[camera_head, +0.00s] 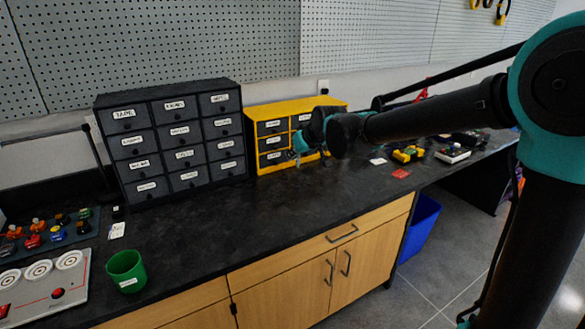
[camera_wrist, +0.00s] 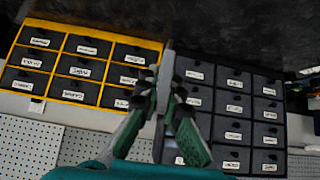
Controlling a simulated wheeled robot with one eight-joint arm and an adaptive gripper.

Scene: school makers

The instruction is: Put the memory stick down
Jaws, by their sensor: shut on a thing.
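My gripper (camera_head: 300,146) is in front of the yellow drawer cabinet, above the dark worktop, at the end of my outstretched arm. In the wrist view my gripper (camera_wrist: 164,88) has its two green fingers closed around a slim pale grey object, which I take to be the memory stick (camera_wrist: 166,66). It is held clear of the worktop as far as I can tell.
A black labelled drawer cabinet (camera_head: 178,140) and the yellow cabinet (camera_head: 270,112) stand along the wall. A green cup (camera_head: 126,272) is at the front left. The middle worktop is clear.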

